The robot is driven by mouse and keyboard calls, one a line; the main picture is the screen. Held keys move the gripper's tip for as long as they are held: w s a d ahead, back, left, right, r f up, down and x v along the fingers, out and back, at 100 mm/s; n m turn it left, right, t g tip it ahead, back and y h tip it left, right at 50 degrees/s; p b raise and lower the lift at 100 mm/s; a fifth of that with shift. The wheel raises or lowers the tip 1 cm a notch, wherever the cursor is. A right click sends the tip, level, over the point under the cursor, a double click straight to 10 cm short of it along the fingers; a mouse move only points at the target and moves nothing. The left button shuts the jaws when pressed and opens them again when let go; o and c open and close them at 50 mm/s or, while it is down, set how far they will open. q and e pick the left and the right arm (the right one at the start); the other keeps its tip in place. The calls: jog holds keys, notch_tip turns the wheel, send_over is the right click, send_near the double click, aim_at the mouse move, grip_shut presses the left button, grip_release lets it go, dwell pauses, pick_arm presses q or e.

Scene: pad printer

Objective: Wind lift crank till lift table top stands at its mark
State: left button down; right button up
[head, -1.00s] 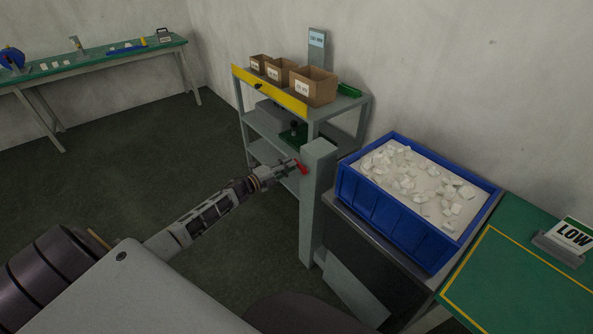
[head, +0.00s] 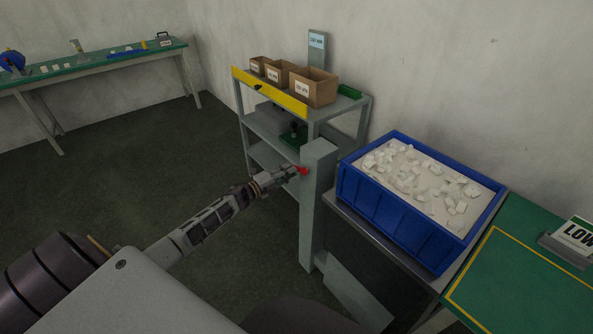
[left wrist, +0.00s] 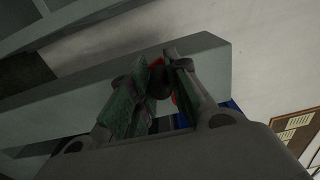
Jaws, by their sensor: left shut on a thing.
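The lift table top (head: 345,210) is a grey slab right of the post and carries a blue bin (head: 395,225) of white pieces. I cannot make out its height mark. My right gripper is not in view.
A grey shelf rack (head: 262,135) with brown boxes (head: 314,87) stands behind the post. A green-topped bench (head: 525,275) with a LOW sign (head: 576,236) is at right. Another bench (head: 95,65) is far left. The floor left of my arm is clear.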

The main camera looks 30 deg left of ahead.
pick_arm(q)
jog(key=shift+s+a+f, duration=0.1)
jog(key=shift+a+f, duration=0.25)
jog(key=shift+f, duration=0.45)
jog(key=shift+s+d+f, duration=0.1)
jog(key=shift+d+f, duration=0.05)
jog(key=shift+f, duration=0.05)
jog(key=c, duration=1.7)
grip_release()
jog(key=o, duration=0.3)
jog(key=shift+f, duration=0.25)
jog(key=shift+o, duration=0.2)
jog(key=shift+d+r, duration=0.1)
jog(key=shift+r, duration=0.15)
jog(key=p+v, duration=0.2)
jog(key=v, duration=0.4)
jog(key=shift+s, duration=0.3)
jog(key=shift+r, duration=0.1)
